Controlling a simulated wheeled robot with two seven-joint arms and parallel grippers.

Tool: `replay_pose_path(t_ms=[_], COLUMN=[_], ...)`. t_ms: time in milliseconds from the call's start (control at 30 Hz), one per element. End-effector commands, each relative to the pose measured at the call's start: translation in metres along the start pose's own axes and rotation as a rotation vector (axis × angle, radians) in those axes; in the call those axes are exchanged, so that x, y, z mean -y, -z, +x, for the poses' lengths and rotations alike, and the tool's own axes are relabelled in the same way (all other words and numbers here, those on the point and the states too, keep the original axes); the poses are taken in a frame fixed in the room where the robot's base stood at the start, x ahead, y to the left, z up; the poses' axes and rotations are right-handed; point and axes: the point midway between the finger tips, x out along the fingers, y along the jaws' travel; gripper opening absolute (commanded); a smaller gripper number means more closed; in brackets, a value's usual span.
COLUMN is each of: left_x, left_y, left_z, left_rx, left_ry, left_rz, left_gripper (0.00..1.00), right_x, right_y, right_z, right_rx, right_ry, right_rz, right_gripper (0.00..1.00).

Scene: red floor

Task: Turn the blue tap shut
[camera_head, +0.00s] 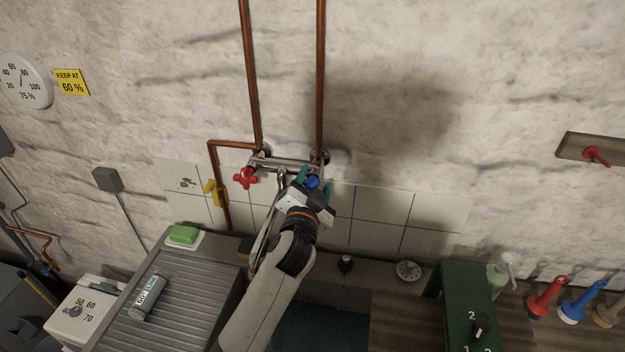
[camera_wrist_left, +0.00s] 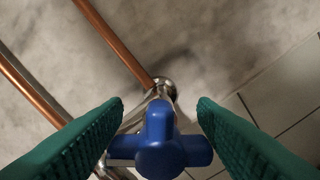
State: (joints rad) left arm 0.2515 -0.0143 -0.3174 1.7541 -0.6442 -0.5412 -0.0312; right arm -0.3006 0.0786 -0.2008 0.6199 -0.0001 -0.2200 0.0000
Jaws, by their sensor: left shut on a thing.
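The blue tap (camera_head: 313,183) is a cross-shaped handle at the right end of the chrome mixer on the tiled wall. My left gripper (camera_head: 314,177) is at it, with the green fingers on either side. In the left wrist view the blue tap (camera_wrist_left: 165,150) sits between the two fingers (camera_wrist_left: 162,105), and the gripper is shut on it. The arms of the handle partly hide its stem. My wrist hides part of the mixer in the head view. My right gripper is in neither view.
A red tap (camera_head: 245,179) is at the mixer's left end, with a yellow lever (camera_head: 212,192) beyond it. Copper pipes (camera_head: 320,80) rise above. Below are a ribbed drainer (camera_head: 190,290), a green soap (camera_head: 183,234) and a green stand (camera_head: 465,280).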

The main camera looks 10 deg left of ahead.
Motion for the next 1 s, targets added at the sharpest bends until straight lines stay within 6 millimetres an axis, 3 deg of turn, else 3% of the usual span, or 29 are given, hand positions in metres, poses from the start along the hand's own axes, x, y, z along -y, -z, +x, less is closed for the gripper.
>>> replay_pose_path(t_ms=[600, 1000], left_x=[0.007, 0.01], left_y=[0.001, 0.005], left_z=[0.0, 0.0], left_rx=[0.001, -0.001], left_ry=[0.001, 0.001], left_rz=[0.581, 0.838], left_gripper=[0.3, 0.3], right_x=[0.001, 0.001], right_y=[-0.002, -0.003], right_z=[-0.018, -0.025], right_rx=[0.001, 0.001], right_ry=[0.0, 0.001], right_rz=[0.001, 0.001], right_gripper=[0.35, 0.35])
